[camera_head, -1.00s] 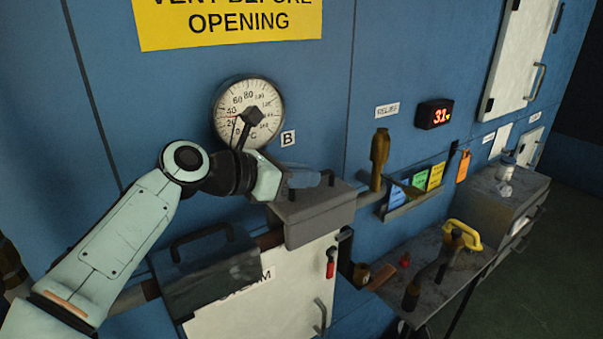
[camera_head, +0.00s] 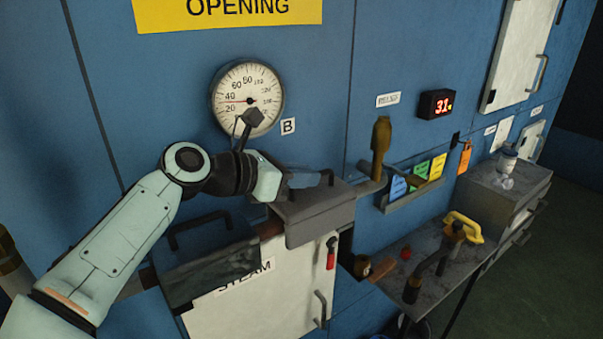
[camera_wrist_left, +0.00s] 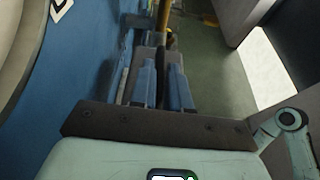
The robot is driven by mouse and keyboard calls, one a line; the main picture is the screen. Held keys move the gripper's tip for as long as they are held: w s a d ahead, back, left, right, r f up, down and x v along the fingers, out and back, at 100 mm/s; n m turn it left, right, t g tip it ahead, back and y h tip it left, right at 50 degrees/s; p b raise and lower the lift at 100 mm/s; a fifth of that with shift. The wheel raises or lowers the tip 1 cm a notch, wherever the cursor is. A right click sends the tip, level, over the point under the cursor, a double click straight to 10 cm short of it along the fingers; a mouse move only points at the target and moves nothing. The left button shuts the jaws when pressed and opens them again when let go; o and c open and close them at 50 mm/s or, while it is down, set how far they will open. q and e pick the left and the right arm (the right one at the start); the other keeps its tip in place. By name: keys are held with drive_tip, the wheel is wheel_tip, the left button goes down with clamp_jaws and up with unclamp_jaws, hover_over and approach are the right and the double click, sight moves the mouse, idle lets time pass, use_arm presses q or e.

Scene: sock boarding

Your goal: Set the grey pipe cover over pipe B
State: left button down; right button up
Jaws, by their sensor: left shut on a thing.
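The grey pipe cover (camera_head: 318,213), a box shape with a dark handle on top, is in front of the wall in the middle of the head view, below the B label (camera_head: 288,126). My left gripper (camera_head: 303,181) is shut on its handle; in the left wrist view the two blue fingers (camera_wrist_left: 163,86) flank a dark bar. The copper-brown pipe B (camera_head: 269,229) shows just left of the cover, and the cover hides the stretch behind it. I cannot tell whether the cover rests on the pipe or hangs just above it. My right gripper is not in view.
A darker cover (camera_head: 212,270) with a handle sits to the left, above the white STEAM door (camera_head: 265,305). A brass valve (camera_head: 381,148) stands close right of the grey cover. A bench (camera_head: 440,262) with tools and a yellow handle (camera_head: 463,227) is lower right.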

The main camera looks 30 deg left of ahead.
use_arm(q)
drive_tip(key=shift+f, duration=0.3)
drive_tip(key=c, duration=1)
unclamp_jaws()
drive_tip(key=shift+f, duration=0.1)
drive_tip(key=v, duration=1.3)
drive_tip(key=shift+s+a, duration=0.1)
drive_tip(key=shift+s, duration=0.1)
